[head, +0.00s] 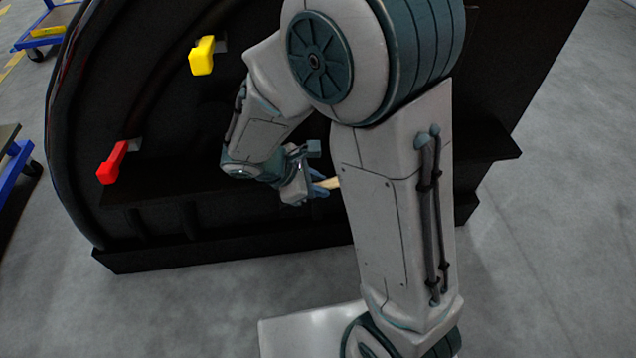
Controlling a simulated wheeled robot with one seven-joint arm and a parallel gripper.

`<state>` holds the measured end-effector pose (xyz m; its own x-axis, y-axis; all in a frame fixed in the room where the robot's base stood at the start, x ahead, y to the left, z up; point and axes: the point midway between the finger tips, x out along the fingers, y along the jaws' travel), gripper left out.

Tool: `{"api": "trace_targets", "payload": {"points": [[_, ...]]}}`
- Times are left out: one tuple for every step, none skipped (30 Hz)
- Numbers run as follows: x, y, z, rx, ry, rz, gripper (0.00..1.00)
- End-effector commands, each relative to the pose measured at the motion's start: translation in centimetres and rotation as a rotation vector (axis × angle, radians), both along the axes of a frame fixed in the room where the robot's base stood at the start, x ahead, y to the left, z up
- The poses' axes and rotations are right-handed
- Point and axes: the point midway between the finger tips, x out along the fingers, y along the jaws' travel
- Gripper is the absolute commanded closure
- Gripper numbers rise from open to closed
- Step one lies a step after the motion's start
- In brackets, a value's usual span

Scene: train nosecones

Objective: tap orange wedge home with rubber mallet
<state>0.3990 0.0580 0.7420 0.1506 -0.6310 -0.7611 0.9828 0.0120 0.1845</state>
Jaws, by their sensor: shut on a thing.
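My gripper (318,187) is low in front of the black nosecone, near the middle of the view. It is shut on a short tan, wooden-looking handle (332,183), which fits the mallet. The rest of the mallet, with its head, is hidden behind my arm. No orange wedge shows; my arm covers much of the nosecone's middle and right. A yellow wedge (202,57) sits at a grey fitting on the nosecone's upper left. A red wedge (112,165) sits at another grey fitting on the lower left.
The black nosecone (160,235) fills the background, with a curved left rim and a ledge sticking out at the right. Blue wheeled carts stand at the left edge, one (45,32) with a yellow item on it. The grey floor (560,250) is open at right and front.

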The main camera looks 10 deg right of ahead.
Motion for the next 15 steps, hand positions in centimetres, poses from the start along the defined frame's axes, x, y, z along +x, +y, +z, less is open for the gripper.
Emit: {"api": "trace_targets", "payload": {"points": [[0.2,0.0,-0.9,0.0,0.0,0.0,1.0],[0.3,0.0,-1.2,0.0,0.0,0.0,1.0],[0.4,0.0,-1.5,0.0,0.0,0.0,1.0],[0.5,0.0,-1.8,0.0,0.0,0.0,1.0],[0.6,0.0,-2.1,0.0,-0.001,-0.001,1.0],[0.7,0.0,-2.5,-0.001,0.0,-0.002,1.0],[0.8,0.0,-2.8,-0.001,0.001,-0.001,1.0],[0.9,0.0,-3.0,-0.001,0.001,-0.001,1.0],[1.0,0.0,-3.4,-0.001,0.001,-0.001,1.0],[1.1,0.0,-3.6,-0.001,0.001,-0.001,1.0],[1.2,-0.1,-3.9,-0.001,-0.001,-0.001,1.0],[1.3,-0.1,-4.1,-0.001,-0.001,-0.001,1.0],[1.6,0.0,-4.0,-0.001,-0.001,-0.001,1.0],[1.8,-0.1,-4.1,0.0,-0.001,0.0,1.0],[2.0,-0.1,-4.2,-0.001,-0.001,-0.001,1.0]]}}
